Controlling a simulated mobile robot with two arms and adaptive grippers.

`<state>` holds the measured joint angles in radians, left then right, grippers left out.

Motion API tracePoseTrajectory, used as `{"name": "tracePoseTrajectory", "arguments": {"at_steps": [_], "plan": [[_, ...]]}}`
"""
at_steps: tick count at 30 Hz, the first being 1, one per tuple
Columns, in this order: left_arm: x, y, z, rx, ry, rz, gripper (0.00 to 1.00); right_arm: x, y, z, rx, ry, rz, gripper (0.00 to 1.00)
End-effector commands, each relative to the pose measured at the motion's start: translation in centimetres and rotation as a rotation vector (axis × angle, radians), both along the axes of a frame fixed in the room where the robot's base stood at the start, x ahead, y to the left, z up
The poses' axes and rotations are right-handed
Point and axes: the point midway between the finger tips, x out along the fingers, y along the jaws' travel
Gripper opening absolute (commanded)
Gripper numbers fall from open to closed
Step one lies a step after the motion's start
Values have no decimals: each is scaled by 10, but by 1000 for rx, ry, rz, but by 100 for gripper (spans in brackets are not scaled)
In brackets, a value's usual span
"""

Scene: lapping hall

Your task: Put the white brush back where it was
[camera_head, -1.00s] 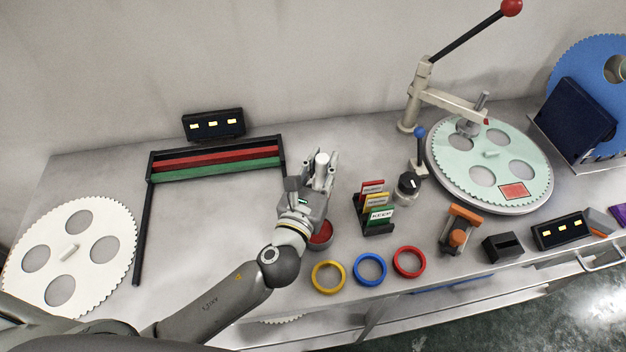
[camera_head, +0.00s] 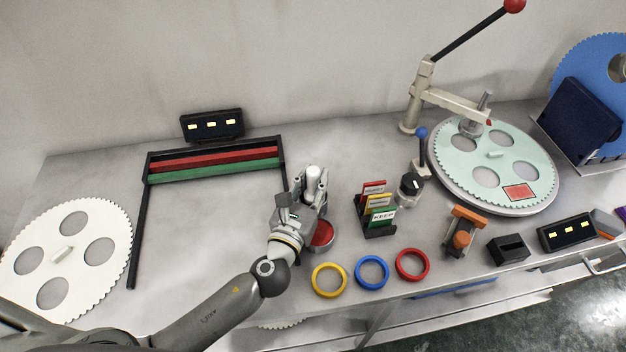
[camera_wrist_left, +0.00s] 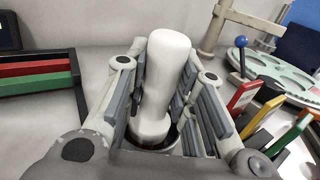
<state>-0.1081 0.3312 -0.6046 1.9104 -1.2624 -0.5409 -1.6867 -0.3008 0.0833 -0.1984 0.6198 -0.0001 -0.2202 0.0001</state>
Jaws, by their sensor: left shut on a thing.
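My left gripper (camera_head: 312,192) is shut on the white brush (camera_head: 313,178), which stands roughly upright between the fingers. In the left wrist view the white brush (camera_wrist_left: 165,85) shows between the grey finger pads (camera_wrist_left: 165,95), leaning slightly. A dark rim shows around its lower end there; I cannot tell whether the brush is inside it or above it. A round cup with a red inside (camera_head: 322,233) is on the bench just right of and below the gripper, partly hidden by it. My right gripper is not in view.
A black frame with red and green bars (camera_head: 215,163) lies left. A card holder (camera_head: 378,230) and yellow, blue and red rings (camera_head: 372,272) are right of the gripper. A lapping plate with a lever press (camera_head: 490,165) stands further right. Bench inside the frame is clear.

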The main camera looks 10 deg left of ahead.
Motion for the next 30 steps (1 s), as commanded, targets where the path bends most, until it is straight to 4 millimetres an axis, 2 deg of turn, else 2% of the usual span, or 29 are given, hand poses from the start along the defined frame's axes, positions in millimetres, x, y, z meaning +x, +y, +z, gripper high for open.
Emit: {"name": "tracePoseTrajectory", "arguments": {"at_steps": [5, 6, 11, 20, 26, 27, 30], "plan": [[0, 0, -6, 0, -1, 0, 0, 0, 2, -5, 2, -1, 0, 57], [0, 0, -6, 0, 0, 0, 25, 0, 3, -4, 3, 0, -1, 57], [0, 0, -5, 0, 0, 0, 46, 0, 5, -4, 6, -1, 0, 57], [0, 0, -4, 0, -1, 0, 46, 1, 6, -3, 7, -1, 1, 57], [0, 0, 12, 1, -2, -1, 46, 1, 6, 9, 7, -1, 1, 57], [-7, 0, 6, 1, 2, -2, 46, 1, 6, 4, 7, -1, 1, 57], [-28, 3, 4, 0, 3, -2, 46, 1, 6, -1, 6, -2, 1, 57]]}}
